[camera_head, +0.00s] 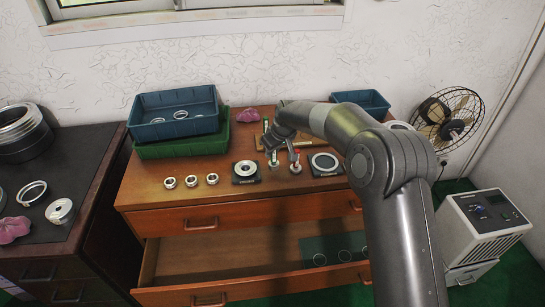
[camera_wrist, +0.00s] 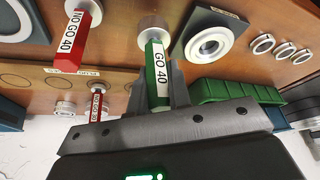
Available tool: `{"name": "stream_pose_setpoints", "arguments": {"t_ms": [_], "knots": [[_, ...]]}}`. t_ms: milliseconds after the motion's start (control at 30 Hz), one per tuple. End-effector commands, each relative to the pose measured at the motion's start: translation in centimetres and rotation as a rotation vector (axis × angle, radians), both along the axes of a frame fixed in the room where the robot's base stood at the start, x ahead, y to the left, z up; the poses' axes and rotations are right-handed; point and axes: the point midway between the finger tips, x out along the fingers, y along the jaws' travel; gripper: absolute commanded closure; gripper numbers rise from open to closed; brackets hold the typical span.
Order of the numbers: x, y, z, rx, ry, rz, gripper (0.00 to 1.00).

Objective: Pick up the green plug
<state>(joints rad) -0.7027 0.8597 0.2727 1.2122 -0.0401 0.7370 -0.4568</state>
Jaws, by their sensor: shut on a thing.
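The green plug (camera_wrist: 157,75), a green handle marked GO 40 with a silver cylindrical end (camera_wrist: 152,28), stands between the fingers of my gripper (camera_wrist: 158,92) in the wrist view. The fingers are shut on its handle. In the head view the green plug (camera_head: 273,158) shows small below my gripper (camera_head: 277,146), over the dresser top. I cannot tell whether its silver end touches the wood. A red plug (camera_wrist: 74,38) marked NO GO 40 is beside it, apart from the fingers; it also shows in the head view (camera_head: 292,156).
A wooden rack (camera_wrist: 125,77) with a smaller red plug (camera_wrist: 97,106) is close to the gripper. Two dark square blocks with rings (camera_head: 246,171) (camera_head: 325,164) flank the plugs. Several loose rings (camera_head: 191,181) lie left. Blue (camera_head: 174,128) and green (camera_head: 183,148) bins stand behind. A drawer (camera_head: 215,262) is open.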

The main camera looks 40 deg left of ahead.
Motion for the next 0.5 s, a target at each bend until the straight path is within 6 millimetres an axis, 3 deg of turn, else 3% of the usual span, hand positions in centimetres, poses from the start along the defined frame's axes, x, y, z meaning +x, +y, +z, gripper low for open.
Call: {"name": "stream_pose_setpoints", "arguments": {"t_ms": [67, 500], "knots": [[0.1, 0.1, 1.7, 0.006, -0.005, 0.0, 1.0], [2.9, -8.5, 6.6, 0.004, -0.004, -0.004, 1.0]]}}
